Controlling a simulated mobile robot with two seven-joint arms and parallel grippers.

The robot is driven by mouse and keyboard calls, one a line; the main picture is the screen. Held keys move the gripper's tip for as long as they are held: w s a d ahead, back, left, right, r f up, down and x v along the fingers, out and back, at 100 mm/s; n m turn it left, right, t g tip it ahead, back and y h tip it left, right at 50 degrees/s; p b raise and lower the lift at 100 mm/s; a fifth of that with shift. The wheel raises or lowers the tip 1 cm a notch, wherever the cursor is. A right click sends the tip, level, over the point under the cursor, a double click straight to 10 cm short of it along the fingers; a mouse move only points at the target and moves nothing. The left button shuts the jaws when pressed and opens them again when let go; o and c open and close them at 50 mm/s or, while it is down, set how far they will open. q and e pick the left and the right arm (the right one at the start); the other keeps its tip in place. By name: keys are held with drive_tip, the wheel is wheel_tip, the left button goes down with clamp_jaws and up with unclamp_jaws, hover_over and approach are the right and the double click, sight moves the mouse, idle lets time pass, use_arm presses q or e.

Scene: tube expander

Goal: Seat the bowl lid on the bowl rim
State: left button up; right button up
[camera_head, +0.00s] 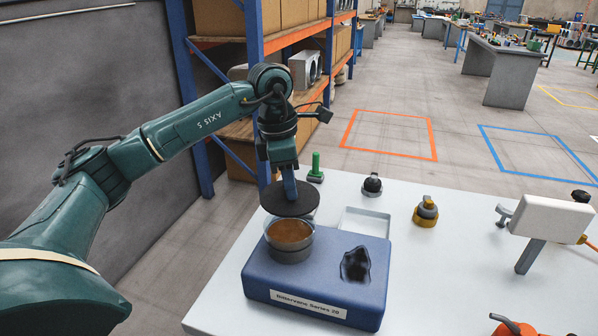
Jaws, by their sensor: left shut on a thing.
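My left gripper (291,187) comes down from above and is shut on the bowl lid (289,201), a dark round disc held roughly level. The bowl (289,250) is a clear-walled round vessel with brown contents, set in the left part of a blue base unit (335,262). The lid is above the bowl and appears shifted toward its far side, hiding the far rim. The near rim and the brown contents show uncovered. The exact gap between lid and rim is hard to tell. My right gripper is not seen.
The blue unit stands on a white table (430,275). A green-topped part (316,168), a black knob (372,185), a yellow-based part (426,211) and a white box device (552,220) stand around. Shelving (255,90) rises behind.

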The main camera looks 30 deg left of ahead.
sight(289, 204)
use_arm(q)
drive_tip(key=shift+s, duration=0.3)
drive_tip(key=shift+w+f+b, duration=0.1)
drive_tip(key=shift+f+b, duration=1)
drive_tip(key=shift+f, duration=0.6)
drive_tip(key=shift+f+b, duration=0.3)
drive_tip(key=shift+b, duration=0.05)
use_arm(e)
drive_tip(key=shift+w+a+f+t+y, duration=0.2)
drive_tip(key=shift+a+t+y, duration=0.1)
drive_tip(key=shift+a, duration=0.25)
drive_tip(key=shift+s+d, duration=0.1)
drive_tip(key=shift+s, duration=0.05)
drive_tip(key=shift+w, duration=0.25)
use_arm(q)
drive_tip(key=shift+f, duration=0.3)
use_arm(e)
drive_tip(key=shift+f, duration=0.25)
use_arm(q)
drive_tip(key=shift+f+b, duration=0.4)
drive_tip(key=shift+b, duration=0.1)
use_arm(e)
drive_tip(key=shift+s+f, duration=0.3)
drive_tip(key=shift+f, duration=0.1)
